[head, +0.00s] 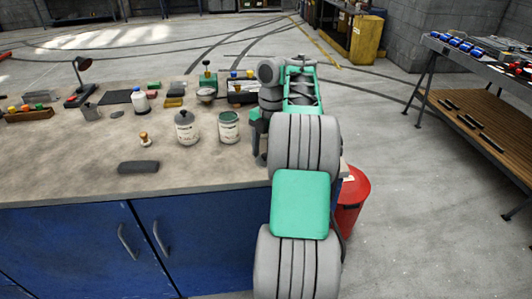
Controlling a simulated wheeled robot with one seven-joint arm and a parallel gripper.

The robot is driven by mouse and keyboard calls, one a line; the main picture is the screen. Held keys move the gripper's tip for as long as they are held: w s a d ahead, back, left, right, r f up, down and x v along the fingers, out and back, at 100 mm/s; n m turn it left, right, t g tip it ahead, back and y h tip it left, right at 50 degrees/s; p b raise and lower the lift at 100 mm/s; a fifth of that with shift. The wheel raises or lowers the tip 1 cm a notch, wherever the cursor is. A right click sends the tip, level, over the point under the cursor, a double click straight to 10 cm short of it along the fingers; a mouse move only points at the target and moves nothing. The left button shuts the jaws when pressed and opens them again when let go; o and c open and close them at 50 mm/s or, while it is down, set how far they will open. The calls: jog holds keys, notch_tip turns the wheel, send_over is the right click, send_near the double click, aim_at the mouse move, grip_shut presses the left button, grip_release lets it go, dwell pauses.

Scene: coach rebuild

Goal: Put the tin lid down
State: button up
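My gripper (259,148) is at the bench's right end, just right of an open-looking tin with a green top (229,128). My own arm covers much of it, so its fingers and anything between them cannot be made out. I cannot clearly see a tin lid; it may be hidden by the gripper or arm. A second pale tin with a dark, raised top (187,129) stands left of the green-topped tin. A small flat grey disc (117,114) lies farther left on the bench; what it is cannot be told.
The workbench (70,165) has bare room at its front left. A dark block (138,167) and a small wooden-handled item (145,139) lie near the front. Bottles, a lamp and trays crowd the back. A red bin (352,200) stands right of the bench.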

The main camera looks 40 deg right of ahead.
jog(key=shift+o, duration=1.2)
jog(key=shift+r, duration=0.1)
notch_tip(320, 180, up, 12)
jog(key=d+p, duration=0.2)
jog(key=p, duration=1.1)
jog(key=w+a+r+m, duration=0.3)
jog(key=a+m, duration=0.1)
jog(key=a, duration=0.6)
jog(key=s+a+r+m+t, duration=0.2)
jog(key=a+m, duration=0.3)
jog(key=a, duration=0.9)
jog(key=s+a+f+m+t+h, duration=0.1)
jog(key=s+a+f+m+t, duration=0.1)
jog(key=s+a+f+m, duration=0.5)
jog(key=s+a+m, duration=0.2)
jog(key=s+m, duration=0.2)
jog(key=shift+s+a+h, duration=0.3)
jog(key=shift+h, duration=0.1)
